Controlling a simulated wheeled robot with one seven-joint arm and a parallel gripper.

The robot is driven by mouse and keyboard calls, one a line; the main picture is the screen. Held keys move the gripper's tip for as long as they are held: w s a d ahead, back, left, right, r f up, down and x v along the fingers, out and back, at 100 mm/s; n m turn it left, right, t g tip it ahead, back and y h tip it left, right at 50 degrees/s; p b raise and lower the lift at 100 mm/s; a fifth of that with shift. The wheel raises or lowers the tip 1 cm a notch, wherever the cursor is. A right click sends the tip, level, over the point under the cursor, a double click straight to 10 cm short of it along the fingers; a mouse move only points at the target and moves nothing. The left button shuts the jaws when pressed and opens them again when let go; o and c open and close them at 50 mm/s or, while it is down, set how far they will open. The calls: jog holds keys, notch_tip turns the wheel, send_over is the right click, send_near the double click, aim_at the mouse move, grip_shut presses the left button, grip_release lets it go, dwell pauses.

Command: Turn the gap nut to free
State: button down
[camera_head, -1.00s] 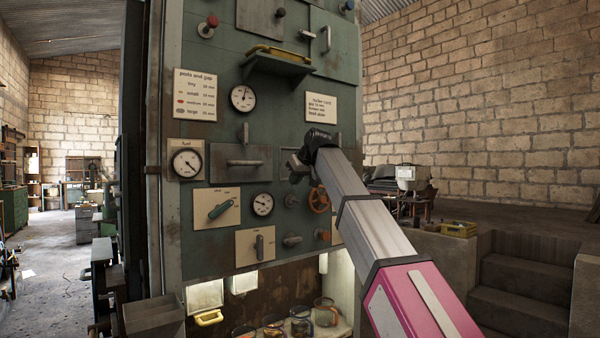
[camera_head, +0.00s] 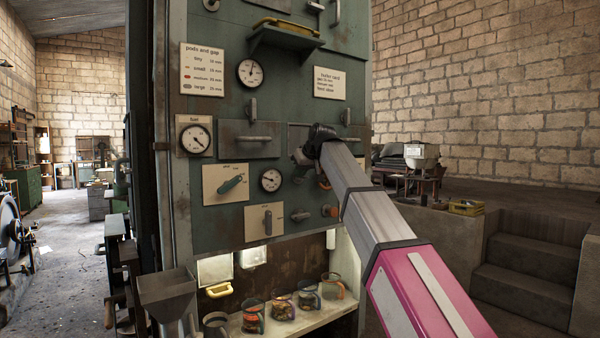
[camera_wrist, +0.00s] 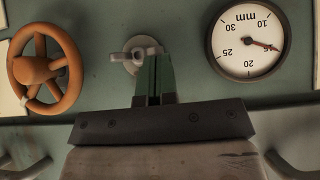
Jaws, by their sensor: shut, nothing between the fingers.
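The gap nut (camera_wrist: 133,53) is a pale grey wing-type nut on a round base on the green panel, near the top middle of the wrist view. Its bar lies about level in that view. My gripper (camera_wrist: 154,62) is shut and empty, its green fingertips beside the right part of the nut and overlapping it in view; I cannot tell whether they touch. In the head view my gripper (camera_head: 301,158) is at the panel face, and the nut is not clearly visible there. A round mm gauge (camera_wrist: 246,40), upside down in the wrist view, has its red needle near 15.
An orange handwheel (camera_wrist: 45,68) stands out from the panel to the left of the nut in the wrist view. In the head view, a green lever (camera_head: 231,184) and a grey knob (camera_head: 300,215) are nearby. Several glass jugs stand on the lit shelf (camera_head: 345,308) below.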

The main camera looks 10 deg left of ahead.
jog(key=shift+s+a+f+n+t+h, duration=0.2)
jog(key=shift+s+f+n+t+h, duration=0.1)
jog(key=shift+n+t+h, duration=0.3)
dwell(0.5)
jog(key=shift+s+a+f+n+t+h, duration=0.2)
jog(key=shift+f+n+t+h, duration=0.25)
jog(key=shift+t, duration=0.35)
jog(key=shift+w+f+n+t+h, duration=0.1)
jog(key=shift+f+n+t+h, duration=0.6)
jog(key=shift+t, duration=0.5)
jog(key=shift+s+f+n+t+h, duration=0.1)
jog(key=shift+f+n+t+h, duration=0.3)
jog(key=shift+n+t, duration=0.7)
jog(key=shift+w+f+n+t+h, duration=0.1)
jog(key=shift+f+n+t+h, duration=0.5)
jog(key=shift+t, duration=0.7)
jog(key=shift+d, duration=0.1)
jog(key=shift+w+d+f, duration=0.15)
jog(key=shift+w+f, duration=0.05)
jog(key=shift+f, duration=0.1)
